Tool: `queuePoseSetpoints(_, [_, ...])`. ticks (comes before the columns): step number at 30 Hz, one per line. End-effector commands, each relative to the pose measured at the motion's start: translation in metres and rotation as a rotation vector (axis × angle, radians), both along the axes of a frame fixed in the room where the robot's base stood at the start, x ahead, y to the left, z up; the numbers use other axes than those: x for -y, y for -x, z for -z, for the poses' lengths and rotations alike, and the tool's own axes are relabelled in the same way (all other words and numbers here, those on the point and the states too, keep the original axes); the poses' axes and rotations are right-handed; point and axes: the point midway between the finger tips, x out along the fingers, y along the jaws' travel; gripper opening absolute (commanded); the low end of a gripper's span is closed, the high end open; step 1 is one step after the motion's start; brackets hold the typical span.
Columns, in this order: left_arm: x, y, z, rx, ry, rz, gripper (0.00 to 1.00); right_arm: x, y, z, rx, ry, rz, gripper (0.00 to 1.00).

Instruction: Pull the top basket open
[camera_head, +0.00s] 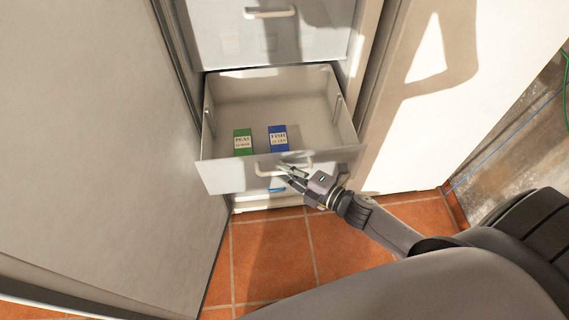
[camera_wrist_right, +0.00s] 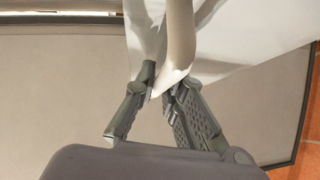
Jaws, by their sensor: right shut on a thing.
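A pale basket (camera_head: 212,172) is pulled out of the cabinet in the head view. It holds a green peas box (camera_head: 243,142) and a blue fish box (camera_head: 278,138) near its front. Its front carries a white handle (camera_head: 263,172), which also shows in the wrist view (camera_wrist_right: 180,45). My right gripper (camera_head: 285,169) is at this handle, its fingers shut on the bar. Another basket front (camera_head: 268,42) with its own handle (camera_head: 270,13) is above and sits further in. My left gripper is in neither view.
A large grey door panel (camera_head: 95,150) stands on the left. A white panel (camera_head: 440,80) stands on the right, with a wall and a green hose (camera_head: 566,90) beyond. A lower front with a blue mark (camera_head: 277,189) shows below the basket. Terracotta floor tiles (camera_head: 265,250) lie clear in front.

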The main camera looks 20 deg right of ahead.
Motion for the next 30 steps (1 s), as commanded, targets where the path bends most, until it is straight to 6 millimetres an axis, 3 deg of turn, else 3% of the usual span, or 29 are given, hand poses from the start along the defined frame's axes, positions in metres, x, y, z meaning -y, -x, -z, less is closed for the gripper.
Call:
queuePoseSetpoints(14, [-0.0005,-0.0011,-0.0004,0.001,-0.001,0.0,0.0,-0.0005,0.0018,-0.0006,0.0,-0.003,0.002,0.0])
queuePoseSetpoints(15, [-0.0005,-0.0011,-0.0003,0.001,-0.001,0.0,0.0,-0.0005,0.0018,-0.0007,0.0,-0.003,0.002,0.13])
queuePoseSetpoints(23, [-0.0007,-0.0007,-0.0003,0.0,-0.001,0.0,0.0,-0.0006,0.0017,-0.0006,0.0,-0.001,0.0,0.3])
queuePoseSetpoints(30, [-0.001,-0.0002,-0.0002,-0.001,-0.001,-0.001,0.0,-0.0006,0.0018,-0.0005,0.0,-0.001,0.0,0.31])
